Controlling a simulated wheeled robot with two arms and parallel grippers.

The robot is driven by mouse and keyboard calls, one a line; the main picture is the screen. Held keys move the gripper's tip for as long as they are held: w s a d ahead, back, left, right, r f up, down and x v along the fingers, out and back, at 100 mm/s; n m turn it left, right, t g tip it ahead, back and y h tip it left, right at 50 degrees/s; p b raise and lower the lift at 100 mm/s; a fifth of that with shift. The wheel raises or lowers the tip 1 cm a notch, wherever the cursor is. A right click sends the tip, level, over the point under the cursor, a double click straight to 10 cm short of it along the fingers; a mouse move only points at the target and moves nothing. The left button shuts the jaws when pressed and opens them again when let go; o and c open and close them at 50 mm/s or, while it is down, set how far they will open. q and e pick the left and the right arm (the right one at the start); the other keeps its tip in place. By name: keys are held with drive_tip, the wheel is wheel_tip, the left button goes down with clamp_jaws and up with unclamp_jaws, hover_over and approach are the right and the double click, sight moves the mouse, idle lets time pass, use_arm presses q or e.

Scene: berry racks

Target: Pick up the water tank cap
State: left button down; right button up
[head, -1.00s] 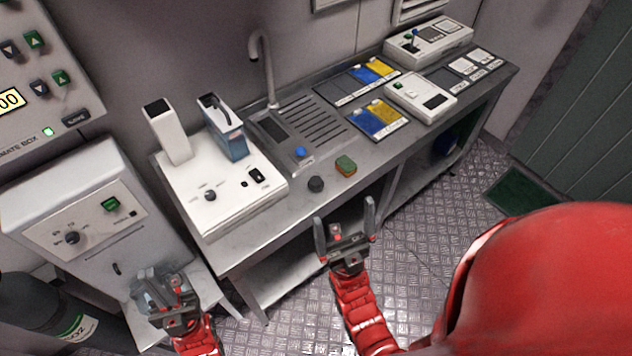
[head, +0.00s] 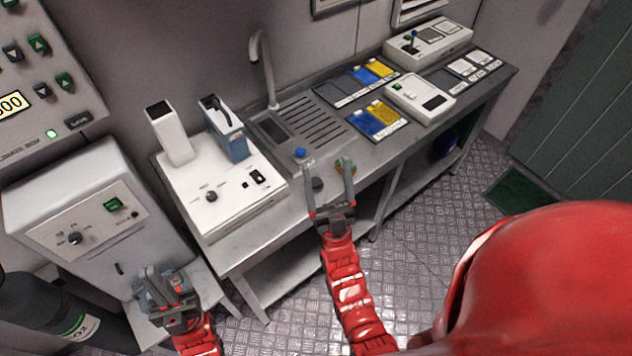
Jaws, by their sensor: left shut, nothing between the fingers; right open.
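A small round black cap (head: 317,184) lies on the front edge of the metal counter (head: 290,200); I take it for the water tank cap, though the view does not make this certain. My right gripper (head: 328,169) is open, and in the picture its fingers appear on either side of the black cap; contact cannot be told. A blue water tank (head: 232,143) with a dark handle stands in the white machine (head: 225,203) on the left of the counter. My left gripper (head: 152,279) is shut and empty, low on the left by the floor cabinet.
A blue knob (head: 300,152) sits by the drain grate (head: 320,120), near the curved tap (head: 267,70). Blue and yellow packets (head: 378,118) and white devices (head: 420,98) fill the right side.

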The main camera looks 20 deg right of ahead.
drive_tip(key=w+d+f+g+p, duration=0.2)
drive_tip(key=w+f+g, duration=0.3)
drive_tip(key=w, duration=0.5)
drive_tip(key=w+d+f+m+g+h+p, duration=0.1)
drive_tip(key=w+f+g+p, duration=0.15)
drive_tip(key=w+g, duration=0.6)
drive_tip(key=w+d+f+g+p, duration=0.1)
drive_tip(key=w+d+f+g, duration=0.3)
drive_tip(key=w, duration=0.9)
drive_tip(key=s+a+r+n+g+y+p, duration=0.1)
drive_tip(key=s+r+g+p, duration=0.1)
drive_tip(key=s+g, duration=0.55)
drive_tip(key=s+a+r+n+g+y+p, duration=0.1)
drive_tip(key=s+a+n+g+p, duration=0.1)
drive_tip(key=s+g, duration=0.5)
drive_tip(key=t+b, duration=0.1)
drive_tip(key=b, duration=0.6)
hover_over(315, 181)
drive_tip(key=f, duration=1.1)
drive_tip(key=shift+s+d+f, duration=0.35)
drive_tip(key=shift+s+f, duration=0.05)
drive_tip(key=shift+w+a+f+p, duration=0.15)
drive_tip(key=shift+f+p, duration=0.35)
drive_tip(key=shift+f, duration=0.5)
drive_tip(key=shift+w+a+f+p, duration=0.15)
drive_tip(key=shift+f+p, duration=0.3)
drive_tip(key=shift+f, duration=1.1)
